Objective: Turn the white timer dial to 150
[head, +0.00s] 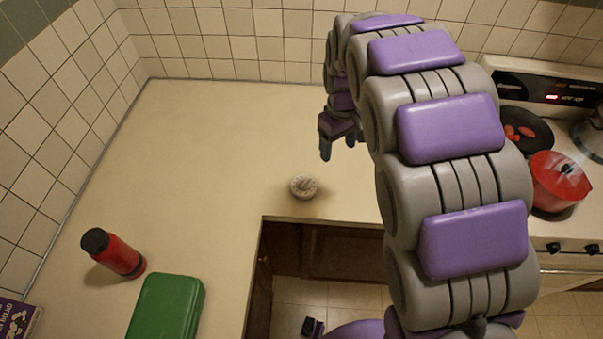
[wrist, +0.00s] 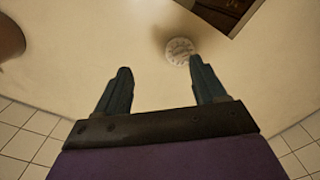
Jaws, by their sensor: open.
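The white timer dial (head: 303,187) sits on the beige counter near its inner front corner. It also shows in the wrist view (wrist: 179,50), just past the right fingertip, with a numbered face too small to read. My gripper (head: 340,148) hangs above the counter, behind and to the right of the dial in the head view. In the wrist view its two dark fingers (wrist: 161,78) are spread apart with nothing between them. The gripper is apart from the dial.
A red bottle (head: 115,253) with a black cap and a green box (head: 166,308) stand at the left. The stove at the right holds a dark pan (head: 524,131) and a red pot (head: 557,183).

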